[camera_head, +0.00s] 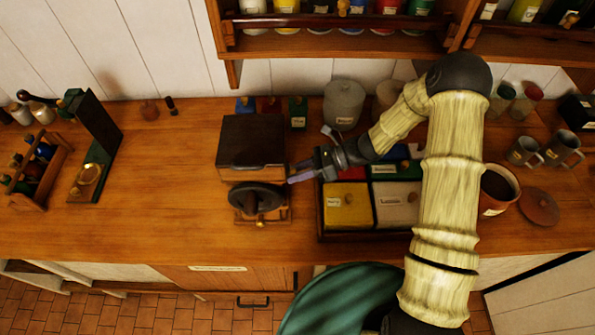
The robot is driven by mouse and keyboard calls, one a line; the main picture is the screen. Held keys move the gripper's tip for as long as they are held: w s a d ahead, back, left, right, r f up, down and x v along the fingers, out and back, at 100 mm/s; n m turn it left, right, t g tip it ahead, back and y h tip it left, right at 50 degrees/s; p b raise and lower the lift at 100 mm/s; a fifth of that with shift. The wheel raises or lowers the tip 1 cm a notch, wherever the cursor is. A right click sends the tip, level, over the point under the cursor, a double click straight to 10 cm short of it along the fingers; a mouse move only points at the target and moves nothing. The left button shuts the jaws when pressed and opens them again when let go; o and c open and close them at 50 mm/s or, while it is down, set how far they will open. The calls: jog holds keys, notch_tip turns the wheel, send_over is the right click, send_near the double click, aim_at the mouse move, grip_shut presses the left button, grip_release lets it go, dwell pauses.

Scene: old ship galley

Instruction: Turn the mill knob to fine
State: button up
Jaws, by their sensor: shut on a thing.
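The mill (258,203) stands near the front edge of the wooden counter, left of centre, with a dark round top on a wooden base and a small light knob low on its front. The gripper is shut on a small part there, which I take for the mill knob. The fingers hide that part, so its setting and any fine mark cannot be read.
A dark-topped box (252,143) stands directly behind the mill. A tray (360,237) of labelled, coloured boxes lies close on the right, under my arm. A green stand (97,150) and a bottle rack (36,165) are at the left. The counter between them and the mill is clear.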

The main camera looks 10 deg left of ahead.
jog(key=n+t+y+b, duration=0.1)
jog(key=n+t+b, duration=0.1)
jog(key=b, duration=0.7)
jog(key=n+t+b, duration=0.2)
jog(key=n+b, duration=0.3)
jog(key=b, duration=0.4)
jog(key=n+t+y+b, duration=0.1)
jog(key=n+t+b, duration=0.1)
jog(key=b, duration=0.6)
jog(key=shift+s+f+n+t+y+b, duration=0.3)
jog(key=shift+n+b, duration=0.1)
jog(key=shift+n, duration=0.3)
jog(key=shift+r+b, duration=0.2)
jog(key=shift+b, duration=0.1)
jog(key=o, duration=1)
jog(key=shift+d, duration=0.1)
jog(key=shift+r+p, duration=0.15)
jog(key=shift+p, duration=0.3)
